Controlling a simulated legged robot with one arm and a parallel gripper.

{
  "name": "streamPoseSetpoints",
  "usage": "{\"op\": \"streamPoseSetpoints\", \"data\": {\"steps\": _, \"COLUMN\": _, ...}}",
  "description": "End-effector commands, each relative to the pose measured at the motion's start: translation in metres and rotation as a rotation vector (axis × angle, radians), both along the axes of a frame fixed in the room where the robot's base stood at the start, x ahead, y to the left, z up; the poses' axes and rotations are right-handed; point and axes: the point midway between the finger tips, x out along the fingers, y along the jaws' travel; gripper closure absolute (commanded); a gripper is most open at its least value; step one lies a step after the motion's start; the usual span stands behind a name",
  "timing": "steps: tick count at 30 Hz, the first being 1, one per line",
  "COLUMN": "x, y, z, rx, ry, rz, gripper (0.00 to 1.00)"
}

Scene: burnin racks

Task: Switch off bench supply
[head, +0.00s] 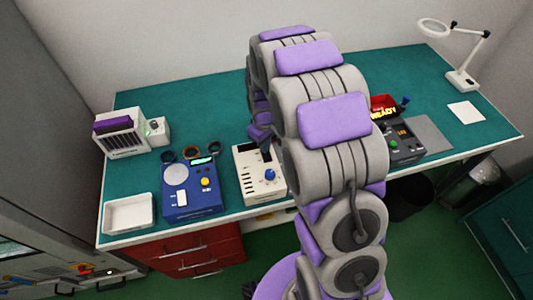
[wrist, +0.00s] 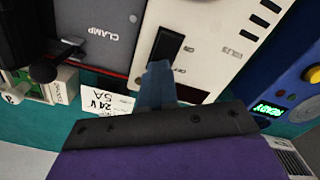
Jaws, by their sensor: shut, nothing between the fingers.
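The likely bench supply is the beige unit (head: 250,186) with a blue knob, standing at the front of the bench beside my arm. In the wrist view its beige panel (wrist: 218,42) fills the top middle. A black rocker switch (wrist: 167,47) sits on it, with small lettering beside it. My gripper (wrist: 157,68) is shut and empty, its tips at the near lower end of the rocker. I cannot tell whether they touch it or which way the rocker is tipped. In the head view my arm hides most of the gripper.
A blue unit (head: 190,207) stands left of the beige one, and a dark unit (head: 405,150) with a red display stands right. A white tray (head: 128,226) and a grey rack box (head: 120,145) are at the left. In the wrist view a grey CLAMP panel (wrist: 95,25) adjoins the beige one.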

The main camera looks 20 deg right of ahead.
Motion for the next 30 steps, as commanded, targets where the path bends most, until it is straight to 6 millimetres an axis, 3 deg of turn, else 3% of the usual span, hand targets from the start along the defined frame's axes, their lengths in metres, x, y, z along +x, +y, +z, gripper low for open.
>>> {"op": "streamPoseSetpoints", "data": {"steps": 30, "x": -0.001, "y": 0.0, "z": 0.067, "rx": 0.0, "ry": 0.002, "rz": 0.0, "gripper": 1.0}}
